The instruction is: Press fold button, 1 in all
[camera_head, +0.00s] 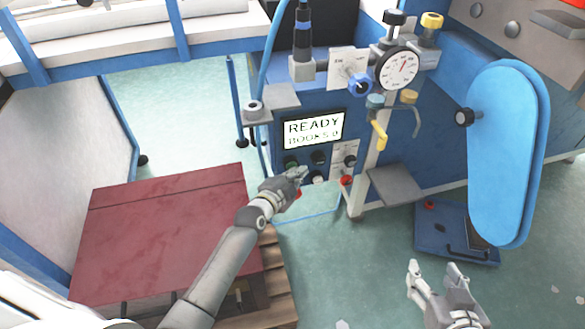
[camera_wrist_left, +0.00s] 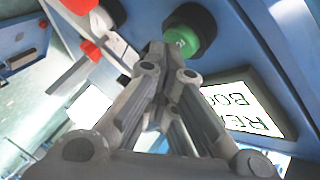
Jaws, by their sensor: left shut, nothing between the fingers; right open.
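The blue machine's control panel (camera_head: 331,170) carries several buttons and knobs below a lit display (camera_head: 314,128) reading "READY" and "BOOKS 0". No button label is legible, so I cannot tell which one is the fold button. My left gripper (camera_head: 301,172) is shut and empty, in front of the lower left of the panel. In the left wrist view, its closed fingertips (camera_wrist_left: 168,50) point at a green button (camera_wrist_left: 184,38) in a black collar, close to it; I cannot tell whether they touch. My right gripper (camera_head: 437,268) is open and empty above the floor at the lower right.
A dark red box top (camera_head: 160,230) on a wooden pallet lies beneath my left arm. A pressure gauge (camera_head: 398,69) and valves stand above the panel. A small grey shelf (camera_head: 396,185) and a blue padded board (camera_head: 505,150) are to the right. A blue foot pedal (camera_head: 445,233) lies on the floor.

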